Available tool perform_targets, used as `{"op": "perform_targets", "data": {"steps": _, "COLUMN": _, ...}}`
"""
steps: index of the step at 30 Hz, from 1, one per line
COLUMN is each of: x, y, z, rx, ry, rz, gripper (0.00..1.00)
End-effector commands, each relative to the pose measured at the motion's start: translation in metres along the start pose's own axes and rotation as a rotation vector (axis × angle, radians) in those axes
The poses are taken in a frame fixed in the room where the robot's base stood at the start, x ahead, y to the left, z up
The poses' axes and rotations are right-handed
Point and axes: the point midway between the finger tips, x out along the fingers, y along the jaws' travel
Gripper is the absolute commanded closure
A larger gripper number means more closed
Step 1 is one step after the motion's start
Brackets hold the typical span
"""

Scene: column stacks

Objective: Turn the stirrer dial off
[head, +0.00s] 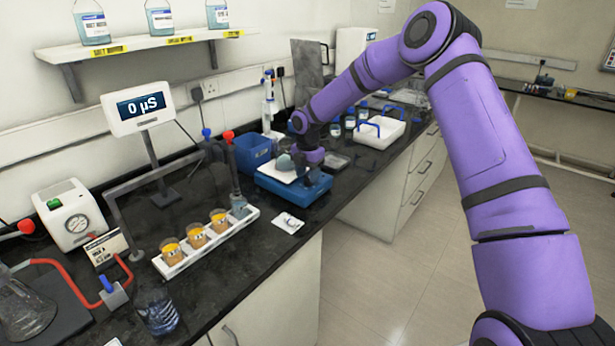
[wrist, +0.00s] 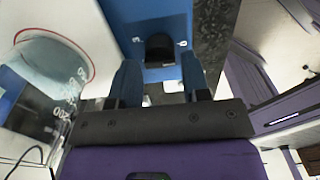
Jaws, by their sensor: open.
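The blue stirrer (head: 303,191) with a white top plate stands on the black bench in the head view. In the wrist view its blue face (wrist: 150,14) carries a black dial (wrist: 160,46) between two small white marks. A beaker (wrist: 45,92) with graduations shows at the left of the wrist view, by the stirrer's top. My gripper (wrist: 160,68) is open, its two blue fingers on either side of the dial's line. The dial sits around the fingertips; I cannot tell whether they touch it. In the head view my arm hides the dial and fingers.
A white rack (head: 211,243) with orange-filled beakers stands left of the stirrer. A blue bin (head: 252,153) and a white tray with blue handles (head: 380,132) are close behind and right. The floor (head: 375,260) in front is clear.

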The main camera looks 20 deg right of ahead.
Motion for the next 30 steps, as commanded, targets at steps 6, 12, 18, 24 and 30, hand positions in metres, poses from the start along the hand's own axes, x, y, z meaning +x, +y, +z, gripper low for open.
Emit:
{"op": "perform_targets", "data": {"steps": 6, "x": -0.042, "y": 0.000, "z": 0.001, "rx": 0.000, "ry": -0.003, "rz": 0.003, "gripper": 0.57}}
{"op": "perform_targets", "data": {"steps": 12, "x": -0.075, "y": 0.000, "z": 0.001, "rx": 0.001, "ry": -0.002, "rz": 0.004, "gripper": 0.57}}
{"op": "perform_targets", "data": {"steps": 18, "x": -0.093, "y": 0.000, "z": 0.001, "rx": -0.001, "ry": -0.002, "rz": 0.003, "gripper": 0.57}}
{"op": "perform_targets", "data": {"steps": 24, "x": -0.096, "y": 0.000, "z": 0.000, "rx": -0.001, "ry": -0.001, "rz": 0.001, "gripper": 0.57}}
{"op": "perform_targets", "data": {"steps": 30, "x": -0.097, "y": 0.000, "z": 0.000, "rx": 0.001, "ry": -0.002, "rz": 0.002, "gripper": 0.57}}
